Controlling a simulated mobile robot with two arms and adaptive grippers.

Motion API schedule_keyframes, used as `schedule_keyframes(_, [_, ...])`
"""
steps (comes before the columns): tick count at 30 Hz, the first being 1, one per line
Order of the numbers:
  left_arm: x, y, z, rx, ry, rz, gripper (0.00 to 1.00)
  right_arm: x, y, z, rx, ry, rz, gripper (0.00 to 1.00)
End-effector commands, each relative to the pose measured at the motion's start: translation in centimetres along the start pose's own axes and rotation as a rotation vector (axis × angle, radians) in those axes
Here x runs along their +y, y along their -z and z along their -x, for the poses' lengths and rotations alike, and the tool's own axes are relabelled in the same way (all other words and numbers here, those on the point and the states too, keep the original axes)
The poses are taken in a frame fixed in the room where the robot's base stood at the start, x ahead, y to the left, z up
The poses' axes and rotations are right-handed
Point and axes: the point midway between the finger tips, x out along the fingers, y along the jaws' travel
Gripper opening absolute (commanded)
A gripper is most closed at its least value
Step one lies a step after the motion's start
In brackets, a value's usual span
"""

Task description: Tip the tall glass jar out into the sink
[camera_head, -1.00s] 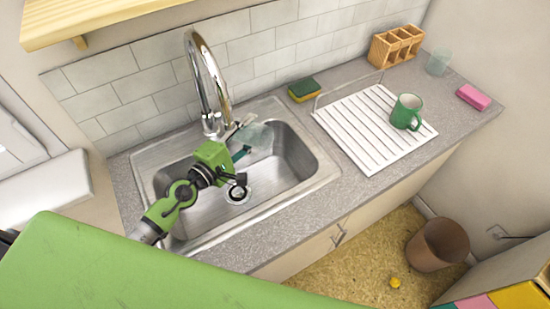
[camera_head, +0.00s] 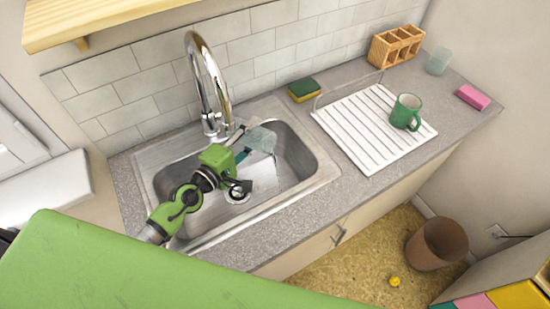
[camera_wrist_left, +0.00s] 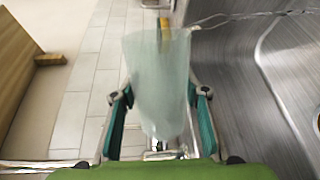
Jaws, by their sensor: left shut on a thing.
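The tall glass jar (camera_head: 263,139), pale and see-through, is held over the right part of the steel sink (camera_head: 296,150). My left gripper (camera_head: 244,142) is shut on it. In the left wrist view the jar (camera_wrist_left: 160,85) stands between the two teal fingers of the gripper (camera_wrist_left: 160,112). The jar is tipped over on its side. A thin clear strand, which looks like liquid, runs from its mouth toward the basin in the wrist view. How much is left inside I cannot tell. My right gripper is not in view.
The chrome tap (camera_head: 208,85) rises behind the sink, close to the jar. A sponge (camera_head: 304,90) lies on the counter. The white drying rack (camera_head: 360,130) holds a green mug (camera_head: 405,112). Another clear glass (camera_head: 438,61) and a pink block (camera_head: 473,97) stand farther right.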

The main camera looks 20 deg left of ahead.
Motion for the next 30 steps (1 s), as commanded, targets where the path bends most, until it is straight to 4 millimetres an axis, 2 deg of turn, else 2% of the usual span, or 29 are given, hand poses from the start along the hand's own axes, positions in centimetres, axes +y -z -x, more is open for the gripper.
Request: schedule_keyframes(30, [0.03,0.08,0.00,0.010,-0.003,-0.092,0.12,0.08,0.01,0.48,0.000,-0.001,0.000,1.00])
